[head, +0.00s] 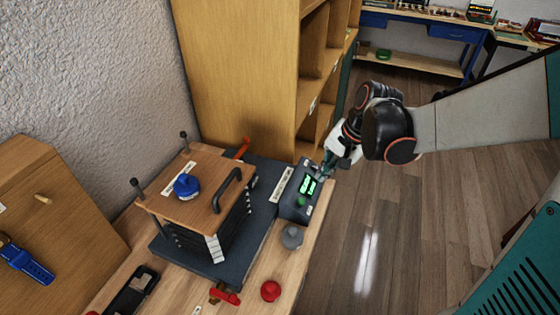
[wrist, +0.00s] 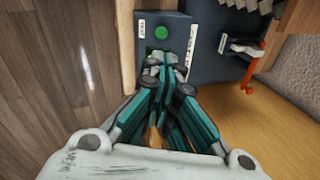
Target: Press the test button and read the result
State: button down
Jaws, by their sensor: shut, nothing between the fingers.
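A dark grey tester box (head: 297,206) stands at the right edge of the workbench, with lit green displays (head: 308,185) whose characters are too small to read. In the wrist view the box (wrist: 178,20) shows a round green button (wrist: 161,32) beside a label reading TEST. My gripper (head: 327,169) is over the far end of the box. In the wrist view my gripper (wrist: 158,62) is shut and empty, its fingertips just short of the green button in the picture. I cannot tell whether the fingertips touch the box; they hide part of its face.
Left of the box, a wooden-topped block with a black handle (head: 228,190) and a blue knob (head: 186,186) sits on a dark base plate (head: 185,258). A grey knob (head: 291,237) and a red knob (head: 270,291) stand nearby. A tall wooden shelf (head: 235,70) rises behind.

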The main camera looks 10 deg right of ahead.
aim_at(301, 202)
jog(key=b+x, duration=0.4)
jog(key=x, duration=0.9)
jog(key=shift+b, duration=0.4)
jog(key=shift+f, duration=0.1)
